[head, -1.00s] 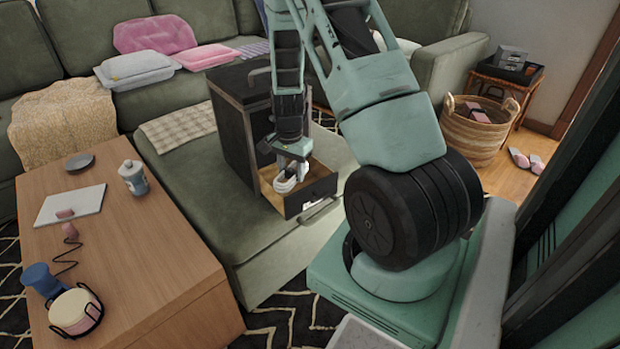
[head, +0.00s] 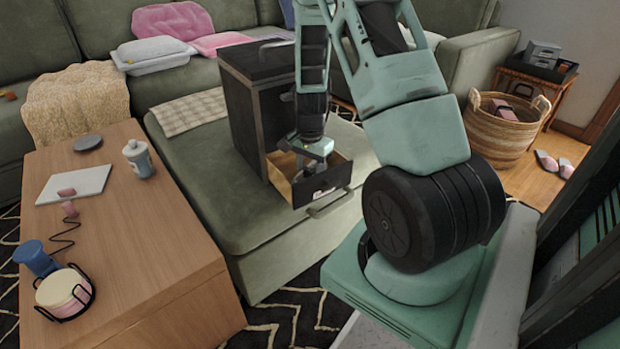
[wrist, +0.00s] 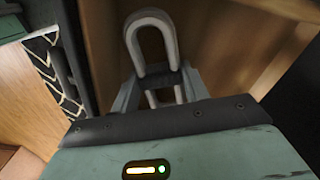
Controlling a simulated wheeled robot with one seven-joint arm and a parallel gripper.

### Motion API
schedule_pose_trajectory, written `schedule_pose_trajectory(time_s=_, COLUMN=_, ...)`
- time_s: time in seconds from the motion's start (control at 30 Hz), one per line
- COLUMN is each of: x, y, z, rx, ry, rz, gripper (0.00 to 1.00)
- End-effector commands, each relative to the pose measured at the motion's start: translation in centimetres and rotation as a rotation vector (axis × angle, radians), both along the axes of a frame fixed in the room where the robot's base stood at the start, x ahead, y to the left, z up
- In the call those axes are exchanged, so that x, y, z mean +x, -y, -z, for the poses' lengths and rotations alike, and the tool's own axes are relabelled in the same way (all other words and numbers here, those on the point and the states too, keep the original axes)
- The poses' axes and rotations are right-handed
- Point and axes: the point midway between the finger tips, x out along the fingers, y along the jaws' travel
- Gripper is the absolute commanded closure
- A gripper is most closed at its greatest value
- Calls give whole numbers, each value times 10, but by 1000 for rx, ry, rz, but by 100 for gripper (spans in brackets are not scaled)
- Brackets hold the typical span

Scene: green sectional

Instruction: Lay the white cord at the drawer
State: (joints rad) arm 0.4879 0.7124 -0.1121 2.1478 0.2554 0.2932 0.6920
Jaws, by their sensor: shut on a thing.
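The open drawer (head: 328,183) juts from the lower front of a black cabinet, with bare wood inside. My gripper (head: 306,172) points down into the drawer. In the wrist view my gripper (wrist: 160,90) is shut on the white cord (wrist: 150,22), a looped bundle with a dark band round its middle. The drawer's wooden inside (wrist: 225,45) surrounds the cord there. I cannot tell whether the cord touches the drawer's floor. In the head view the cord is hidden by my gripper and the drawer front.
The black cabinet (head: 245,110) stands on the green sofa seat (head: 215,200). The wooden coffee table (head: 150,235) at the left holds a bottle (head: 138,158), a white board (head: 75,185) and a blue item (head: 36,258). A wicker basket (head: 495,135) stands at the right.

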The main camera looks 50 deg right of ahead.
Motion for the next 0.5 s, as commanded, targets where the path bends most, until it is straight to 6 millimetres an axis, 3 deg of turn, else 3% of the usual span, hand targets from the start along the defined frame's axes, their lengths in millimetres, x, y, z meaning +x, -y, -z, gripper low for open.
schedule_pose_trajectory(time_s=0.07, x=-1, y=-1, z=11, rx=0, ry=1, rz=1, gripper=78)
schedule_pose_trajectory(time_s=0.47, x=-1, y=-1, z=12, rx=0, ry=0, rz=1, gripper=78)
schedule_pose_trajectory(time_s=0.5, x=-1, y=-1, z=12, rx=0, ry=1, rz=1, gripper=49)
